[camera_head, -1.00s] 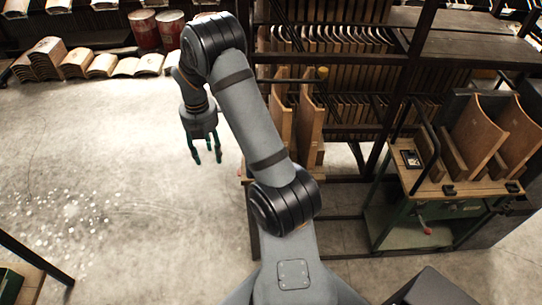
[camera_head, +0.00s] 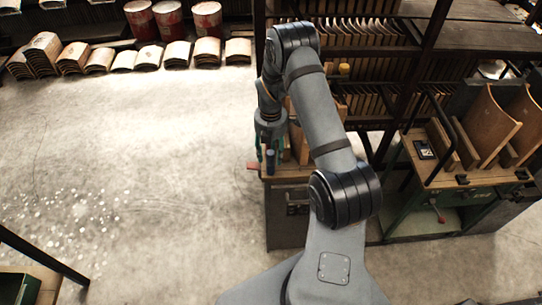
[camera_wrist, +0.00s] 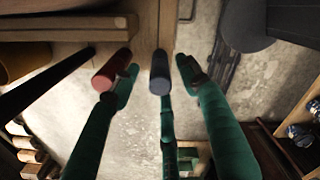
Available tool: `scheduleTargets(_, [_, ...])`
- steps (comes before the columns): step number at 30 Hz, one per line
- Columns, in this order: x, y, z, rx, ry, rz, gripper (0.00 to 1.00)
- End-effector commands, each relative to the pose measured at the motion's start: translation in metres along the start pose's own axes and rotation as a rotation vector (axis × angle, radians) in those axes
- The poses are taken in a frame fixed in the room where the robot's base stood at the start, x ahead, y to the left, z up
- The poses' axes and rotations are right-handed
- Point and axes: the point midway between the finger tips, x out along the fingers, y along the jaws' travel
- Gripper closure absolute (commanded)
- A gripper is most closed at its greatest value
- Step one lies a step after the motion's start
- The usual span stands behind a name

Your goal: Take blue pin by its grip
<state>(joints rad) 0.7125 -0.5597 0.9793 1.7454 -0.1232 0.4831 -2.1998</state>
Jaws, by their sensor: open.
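The blue pin (camera_wrist: 160,74) is a dark blue rounded grip sticking out from the wooden edge in the wrist view. It lies between the green fingertips of my gripper (camera_head: 269,152), with gaps visible on both sides. My gripper is open and holds nothing. A red pin (camera_wrist: 111,70) sits just left of the blue one, close beside my left fingertip; I cannot tell whether they touch. In the head view the red pin (camera_head: 254,166) shows at the workbench's left edge, and the blue pin (camera_head: 270,160) is partly hidden by my fingers.
The wooden workbench (camera_head: 291,172) carries upright wooden boards, partly behind my arm. Another green-framed bench (camera_head: 402,183) with curved wooden panels stands to the right. Shelves of slats are behind. Red drums (camera_head: 207,20) stand at the back left.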

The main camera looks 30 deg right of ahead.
Motion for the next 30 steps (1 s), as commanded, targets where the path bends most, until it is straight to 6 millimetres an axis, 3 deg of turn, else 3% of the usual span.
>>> scheduleTargets(6, [0.019,-0.001,-0.001,0.001,0.001,-0.001,0.55])
scheduleTargets(14, [0.021,0.000,0.000,0.001,0.000,0.001,0.56])
scheduleTargets(30, [0.021,0.000,0.000,0.000,0.000,0.001,0.87])
